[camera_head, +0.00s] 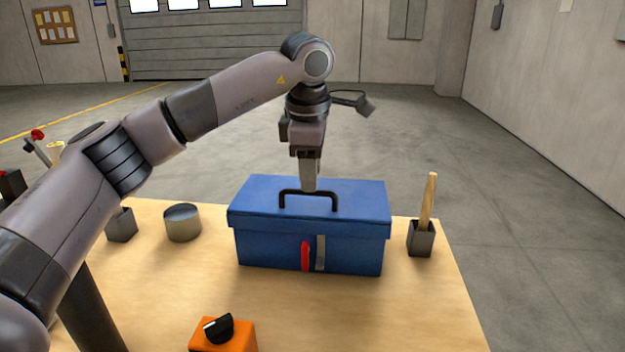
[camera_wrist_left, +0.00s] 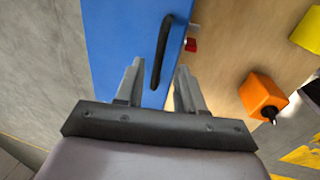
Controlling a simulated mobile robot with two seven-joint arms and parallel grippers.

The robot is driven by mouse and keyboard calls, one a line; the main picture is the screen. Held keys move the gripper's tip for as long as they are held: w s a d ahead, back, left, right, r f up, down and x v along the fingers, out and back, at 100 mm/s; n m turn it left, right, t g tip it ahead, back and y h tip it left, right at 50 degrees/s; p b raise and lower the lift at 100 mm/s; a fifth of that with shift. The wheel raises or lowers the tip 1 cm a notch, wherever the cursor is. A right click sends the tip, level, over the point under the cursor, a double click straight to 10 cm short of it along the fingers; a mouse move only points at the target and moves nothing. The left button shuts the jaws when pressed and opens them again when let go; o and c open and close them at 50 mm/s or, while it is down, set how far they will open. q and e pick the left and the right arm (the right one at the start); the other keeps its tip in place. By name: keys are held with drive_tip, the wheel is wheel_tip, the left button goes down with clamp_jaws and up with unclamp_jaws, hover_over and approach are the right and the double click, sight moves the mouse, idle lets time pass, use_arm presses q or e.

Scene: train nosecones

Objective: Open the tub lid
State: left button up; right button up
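The tub (camera_head: 270,250) is a blue box on the table, with its blue lid (camera_head: 360,200) down on it. A black handle (camera_head: 307,192) stands up on the lid; it also shows in the left wrist view (camera_wrist_left: 161,48). A red piece (camera_head: 305,256) and a grey strip (camera_head: 320,254) are on the tub's front. My left gripper (camera_head: 309,188) points down over the lid by the handle. In the left wrist view its fingers (camera_wrist_left: 159,65) are apart, with the handle showing between and beyond them. I cannot tell whether they touch it. My right gripper is out of view.
The wooden table (camera_head: 330,315) has a grey cylinder (camera_head: 182,223) and a grey cup (camera_head: 122,225) left of the tub. A grey holder (camera_head: 420,239) with a wooden stick (camera_head: 429,200) stands close on the right. An orange box with a black knob (camera_head: 222,335) is in front.

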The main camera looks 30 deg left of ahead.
sight(311, 210)
use_arm(q)
drive_tip(key=shift+w+a+f, duration=0.1)
drive_tip(key=shift+w+f, duration=0.05)
drive_tip(key=shift+f, duration=0.55)
drive_tip(key=shift+w+f, duration=0.1)
drive_tip(key=shift+f, duration=0.55)
clamp_jaws()
drive_tip(key=shift+r, duration=0.1)
